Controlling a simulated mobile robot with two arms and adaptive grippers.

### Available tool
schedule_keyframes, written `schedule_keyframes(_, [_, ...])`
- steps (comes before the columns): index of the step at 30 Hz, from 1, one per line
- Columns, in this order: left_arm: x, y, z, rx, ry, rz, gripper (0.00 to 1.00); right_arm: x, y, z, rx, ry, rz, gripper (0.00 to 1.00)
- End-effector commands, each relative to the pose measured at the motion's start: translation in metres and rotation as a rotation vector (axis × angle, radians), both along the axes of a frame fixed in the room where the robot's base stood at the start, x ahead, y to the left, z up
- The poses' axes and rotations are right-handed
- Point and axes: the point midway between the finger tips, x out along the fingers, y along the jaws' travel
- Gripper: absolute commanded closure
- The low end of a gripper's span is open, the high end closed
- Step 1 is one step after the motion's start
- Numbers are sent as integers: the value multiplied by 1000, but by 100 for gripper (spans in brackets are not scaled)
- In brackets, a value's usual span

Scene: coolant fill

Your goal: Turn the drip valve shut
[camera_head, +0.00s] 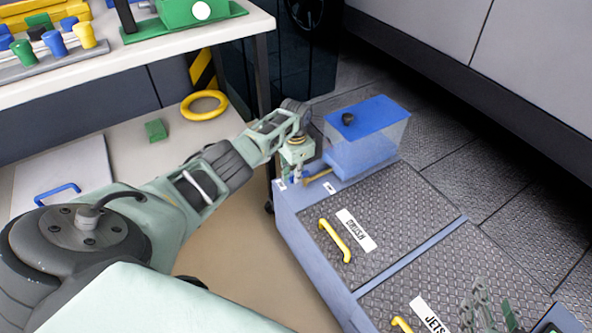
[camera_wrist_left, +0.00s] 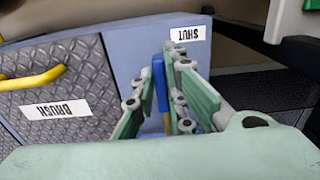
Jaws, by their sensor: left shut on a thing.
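My left gripper (camera_head: 296,178) is at the front left corner of the blue cart, beside the tank. In the left wrist view its fingers (camera_wrist_left: 165,98) are shut on the blue lever of the drip valve (camera_wrist_left: 158,85), which stands between the pads. A bit of brass-coloured metal (camera_wrist_left: 167,122) shows below the lever. A "SHUT" label (camera_wrist_left: 188,34) is just beyond the fingertips. In the head view a brass pipe (camera_head: 318,174) runs from the valve area toward the tank; the gripper hides most of the valve. My right gripper (camera_head: 492,312) is at the bottom right, fingers apart, partly cut off.
A clear tank (camera_head: 368,145) with blue liquid, a blue lid and a black cap stands on the cart (camera_head: 315,238). The cart has treadplate lids with yellow handles (camera_head: 335,240), marked "BRUSH" and "JETS". A workbench (camera_head: 120,75) with a yellow ring (camera_head: 203,93) below is at left.

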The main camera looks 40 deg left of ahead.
Motion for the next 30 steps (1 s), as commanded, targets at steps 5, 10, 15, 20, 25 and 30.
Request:
schedule_keyframes(5, [1, 0, 1, 0, -2, -14, 100, 1, 1, 2, 2, -9, 1, 60])
schedule_keyframes(10, [1, 0, 1, 0, -2, -14, 100, 1, 1, 2, 2, -9, 1, 60])
schedule_keyframes(15, [1, 0, 1, 1, -4, -14, 83, 1, 1, 1, 2, -9, 1, 60])
schedule_keyframes(20, [1, 0, 1, 0, -2, -12, 70, 1, 1, 1, 2, -8, 1, 60])
schedule_keyframes(25, [1, 0, 0, 0, -1, -11, 70, 1, 1, 1, 2, -8, 1, 60])
schedule_keyframes(30, [1, 0, 2, 0, -1, -11, 70, 1, 0, 3, 2, -10, -1, 60])
